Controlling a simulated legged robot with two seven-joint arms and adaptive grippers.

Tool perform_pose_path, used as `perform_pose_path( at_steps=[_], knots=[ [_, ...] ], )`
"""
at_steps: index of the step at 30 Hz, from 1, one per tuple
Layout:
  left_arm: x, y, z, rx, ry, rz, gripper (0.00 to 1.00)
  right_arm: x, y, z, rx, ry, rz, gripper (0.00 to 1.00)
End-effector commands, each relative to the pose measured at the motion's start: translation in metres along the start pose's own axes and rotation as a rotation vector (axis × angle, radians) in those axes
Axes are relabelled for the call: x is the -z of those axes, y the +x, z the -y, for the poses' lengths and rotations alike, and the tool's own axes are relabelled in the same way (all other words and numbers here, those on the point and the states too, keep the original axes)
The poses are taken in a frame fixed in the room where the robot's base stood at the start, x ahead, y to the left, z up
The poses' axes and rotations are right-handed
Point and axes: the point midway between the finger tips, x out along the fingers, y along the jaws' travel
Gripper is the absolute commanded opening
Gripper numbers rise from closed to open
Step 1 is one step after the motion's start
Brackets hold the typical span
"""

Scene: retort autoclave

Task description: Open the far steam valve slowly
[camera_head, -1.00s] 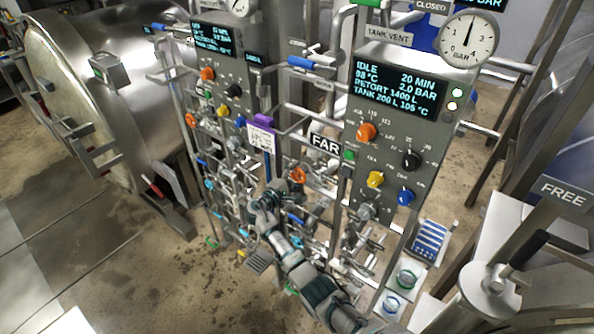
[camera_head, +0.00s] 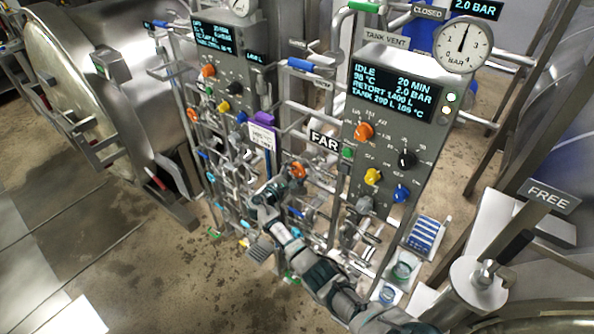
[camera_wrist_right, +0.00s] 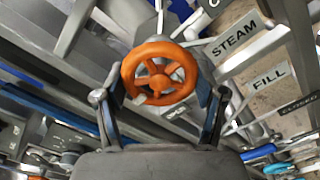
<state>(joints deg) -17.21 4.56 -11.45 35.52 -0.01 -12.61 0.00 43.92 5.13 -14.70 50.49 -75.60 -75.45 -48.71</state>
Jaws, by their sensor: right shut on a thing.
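The orange steam valve handwheel (camera_wrist_right: 160,74) fills the middle of the right wrist view, beside a plate lettered STEAM (camera_wrist_right: 236,36). It also shows in the head view as a small orange wheel (camera_head: 298,171), left of and below the FAR sign (camera_head: 324,141). My right gripper (camera_wrist_right: 162,88) has one finger at each side of the wheel and is shut on it. In the head view my right gripper (camera_head: 288,182) is at the wheel, with my arm reaching up from the lower right. My left gripper is not in view.
The far control panel (camera_head: 395,95) reads IDLE, 98 °C, 2.0 BAR, with a round gauge (camera_head: 462,44) above. Pipes and other coloured valves crowd around the wheel. A FILL plate (camera_wrist_right: 269,77) is near it.

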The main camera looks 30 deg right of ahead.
Motion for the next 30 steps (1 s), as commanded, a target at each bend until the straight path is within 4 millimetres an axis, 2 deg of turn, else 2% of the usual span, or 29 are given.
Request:
perform_pose_path(
  at_steps=[7, 8, 9, 11, 23, 26, 30],
  knots=[
    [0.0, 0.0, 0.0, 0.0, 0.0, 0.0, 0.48, 0.004, -0.002, 0.004, 0.003, -0.007, -0.008, 0.35],
    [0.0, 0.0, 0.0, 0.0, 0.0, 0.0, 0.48, 0.004, -0.002, 0.004, 0.003, -0.007, -0.008, 0.72],
    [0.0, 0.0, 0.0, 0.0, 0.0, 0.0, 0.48, 0.004, -0.002, 0.004, 0.004, -0.007, -0.008, 0.82],
    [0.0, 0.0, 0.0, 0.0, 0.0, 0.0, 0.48, 0.004, -0.002, 0.004, 0.003, -0.006, -0.007, 0.95],
    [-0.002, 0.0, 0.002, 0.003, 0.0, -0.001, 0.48, 0.0, -0.005, 0.002, 0.001, -0.001, -0.003, 0.95],
    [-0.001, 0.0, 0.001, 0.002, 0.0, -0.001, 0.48, 0.002, -0.018, 0.002, 0.0, -0.001, -0.005, 0.95],
    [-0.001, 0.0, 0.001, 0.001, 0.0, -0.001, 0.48, 0.003, -0.048, 0.002, 0.002, -0.002, -0.007, 0.95]
  ],
)
